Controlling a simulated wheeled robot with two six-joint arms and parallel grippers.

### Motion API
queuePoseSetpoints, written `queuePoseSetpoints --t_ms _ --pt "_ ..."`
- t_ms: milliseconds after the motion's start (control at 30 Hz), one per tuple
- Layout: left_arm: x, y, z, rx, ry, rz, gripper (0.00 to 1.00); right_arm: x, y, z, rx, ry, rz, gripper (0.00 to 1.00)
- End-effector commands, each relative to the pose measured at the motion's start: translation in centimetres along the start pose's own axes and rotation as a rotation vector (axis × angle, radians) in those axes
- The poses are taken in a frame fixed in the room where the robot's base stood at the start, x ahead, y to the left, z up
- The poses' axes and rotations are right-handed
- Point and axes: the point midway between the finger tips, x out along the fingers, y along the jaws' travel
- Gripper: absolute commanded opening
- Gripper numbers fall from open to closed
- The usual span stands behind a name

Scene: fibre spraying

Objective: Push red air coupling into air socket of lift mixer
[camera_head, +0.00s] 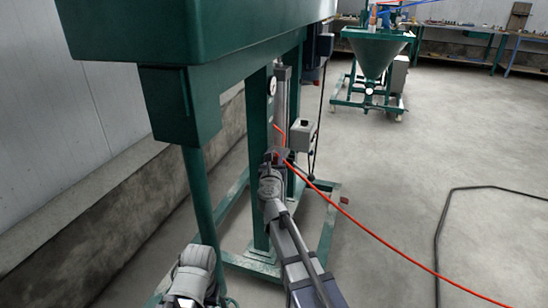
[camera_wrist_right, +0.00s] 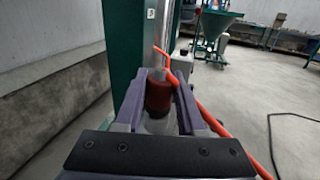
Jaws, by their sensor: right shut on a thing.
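The red air coupling (camera_wrist_right: 158,92) is between the two fingers of my right gripper (camera_wrist_right: 160,82), which is shut on it. In the head view my right gripper (camera_head: 276,156) is low at the green post of the lift mixer (camera_head: 258,165). An orange-red hose (camera_wrist_right: 190,98) passes close by the right finger. The air socket cannot be made out; the gripper and coupling cover the spot in front of the post, so I cannot tell whether they touch. My left arm shows at the bottom left of the head view, but its fingers are not visible.
The mixer's green tank (camera_head: 180,30) overhangs the post. A grey box (camera_head: 303,136) sits right of the gripper. The hose runs across the floor to the lower right, near a black cable (camera_head: 440,235). A wall (camera_head: 120,200) is at left. A green hopper (camera_head: 375,55) stands behind.

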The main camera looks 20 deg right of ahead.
Motion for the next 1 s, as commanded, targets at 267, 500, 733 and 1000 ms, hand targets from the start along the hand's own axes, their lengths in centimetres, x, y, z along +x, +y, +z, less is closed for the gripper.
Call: queuePoseSetpoints --t_ms 267,500,733,1000 --pt "0.78 0.08 -0.04 0.0 0.0 0.0 0.0 0.0 0.0 -0.78 0.0 0.0 0.0 0.0" --pt "0.65 0.06 -0.04 0.0 0.0 0.0 0.0 0.0 0.0 -0.65 0.0 0.0 0.0 0.63" --pt "0.65 0.06 -0.04 0.0 0.0 0.0 0.0 0.0 0.0 -0.65 0.0 0.0 0.0 0.73" --pt "0.65 -0.02 -0.04 0.001 0.0 -0.004 0.0 -0.67 -0.02 -0.66 0.0 0.0 0.001 0.73"
